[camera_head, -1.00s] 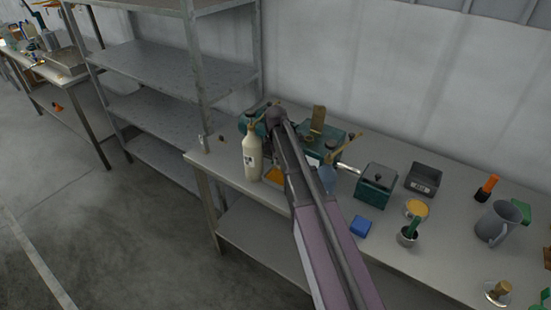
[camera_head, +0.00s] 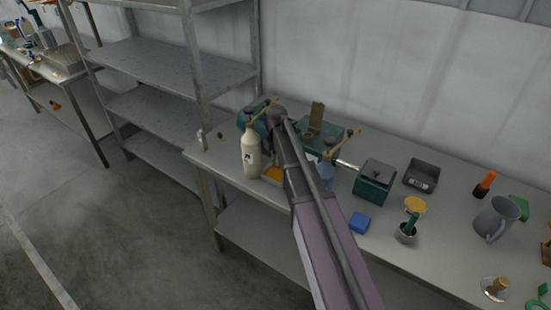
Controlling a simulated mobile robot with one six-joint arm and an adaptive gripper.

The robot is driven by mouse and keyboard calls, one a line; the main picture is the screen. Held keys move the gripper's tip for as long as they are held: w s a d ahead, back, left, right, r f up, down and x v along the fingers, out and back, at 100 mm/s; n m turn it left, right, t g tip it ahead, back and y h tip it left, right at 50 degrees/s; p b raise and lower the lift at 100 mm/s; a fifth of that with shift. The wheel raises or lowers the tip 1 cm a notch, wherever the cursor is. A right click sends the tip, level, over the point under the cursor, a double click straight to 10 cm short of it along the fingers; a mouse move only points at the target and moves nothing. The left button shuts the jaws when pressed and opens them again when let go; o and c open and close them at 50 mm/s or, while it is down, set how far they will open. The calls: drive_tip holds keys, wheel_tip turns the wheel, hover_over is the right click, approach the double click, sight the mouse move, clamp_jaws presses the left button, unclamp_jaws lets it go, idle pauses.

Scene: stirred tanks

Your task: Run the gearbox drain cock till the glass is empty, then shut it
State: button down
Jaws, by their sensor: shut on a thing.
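A green machine (camera_head: 318,143) with brass levers and an upright brass plate stands at the back of the bench. A shaft runs right from it to a dark green box (camera_head: 375,182), which may be the gearbox. A bluish, translucent vessel (camera_head: 327,173) stands at the machine's front, partly behind my arm. I cannot tell whether it is the glass, or what level it holds. I cannot make out the drain cock. My arm crosses the middle of the view and covers part of the machine. My gripper is hidden behind it.
A cream bottle (camera_head: 251,157) stands left of my arm, beside a tray with orange contents (camera_head: 273,174). To the right are a blue block (camera_head: 360,222), a dark bin (camera_head: 421,177), a grey jug (camera_head: 496,218) and an orange-handled tool (camera_head: 485,184). Metal shelving (camera_head: 180,70) stands left.

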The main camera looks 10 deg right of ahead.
drive_tip(key=shift+s, duration=0.1)
drive_tip(key=c, duration=0.7)
unclamp_jaws()
drive_tip(key=shift+w+a+m, duration=0.1)
drive_tip(key=shift+w+m, duration=0.1)
drive_tip(key=shift+m, duration=0.1)
